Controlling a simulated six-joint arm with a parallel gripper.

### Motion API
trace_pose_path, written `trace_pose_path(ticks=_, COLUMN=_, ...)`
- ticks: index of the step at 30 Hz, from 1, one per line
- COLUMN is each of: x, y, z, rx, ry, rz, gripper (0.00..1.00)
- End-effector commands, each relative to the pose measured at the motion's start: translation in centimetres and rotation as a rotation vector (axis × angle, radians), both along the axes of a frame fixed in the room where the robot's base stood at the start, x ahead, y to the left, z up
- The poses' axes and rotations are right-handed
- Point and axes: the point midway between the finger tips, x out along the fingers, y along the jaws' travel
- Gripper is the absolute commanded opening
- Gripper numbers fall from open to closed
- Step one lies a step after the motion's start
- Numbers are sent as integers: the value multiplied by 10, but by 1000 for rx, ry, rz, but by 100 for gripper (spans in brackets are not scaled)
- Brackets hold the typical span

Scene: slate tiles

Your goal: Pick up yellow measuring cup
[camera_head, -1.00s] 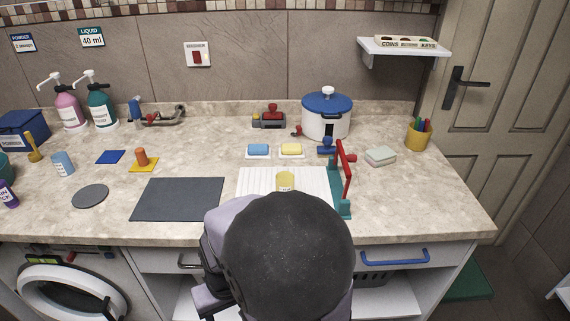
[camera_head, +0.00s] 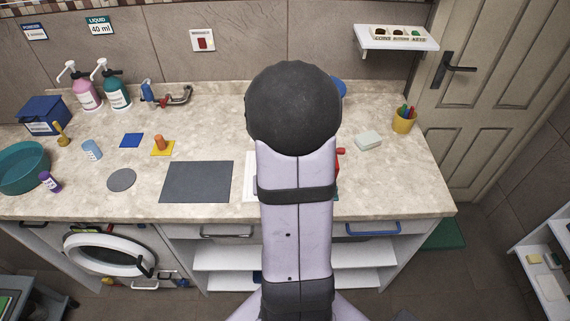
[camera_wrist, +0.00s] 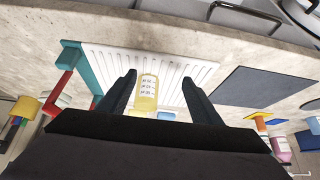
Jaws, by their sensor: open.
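The yellow measuring cup (camera_wrist: 147,92), with a white label and dark markings, shows in the wrist view between the two fingers. It is at the ribbed white draining board (camera_wrist: 185,65). My gripper (camera_wrist: 159,80) is open, one finger on each side of the cup in the picture, with a gap visible at least on the right. I cannot tell how far the fingertips are from the cup. In the head view my arm hides the cup, the gripper and most of the board (camera_head: 249,178).
A teal and red frame (camera_wrist: 76,68) stands beside the board. On the board's other side lies a dark grey mat (camera_head: 196,181). A pale block (camera_head: 368,140) and a yellow pen pot (camera_head: 404,120) stand at the right. Soap bottles (camera_head: 117,90) stand at the back left.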

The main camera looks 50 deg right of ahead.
Motion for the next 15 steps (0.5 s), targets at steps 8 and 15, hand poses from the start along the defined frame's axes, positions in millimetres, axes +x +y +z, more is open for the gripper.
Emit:
trace_pose_path(ticks=8, x=16, y=-48, z=-12, rx=-216, ry=-162, rz=79, gripper=59)
trace_pose_path(ticks=15, x=25, y=-57, z=-18, rx=-349, ry=-320, rz=147, gripper=59)
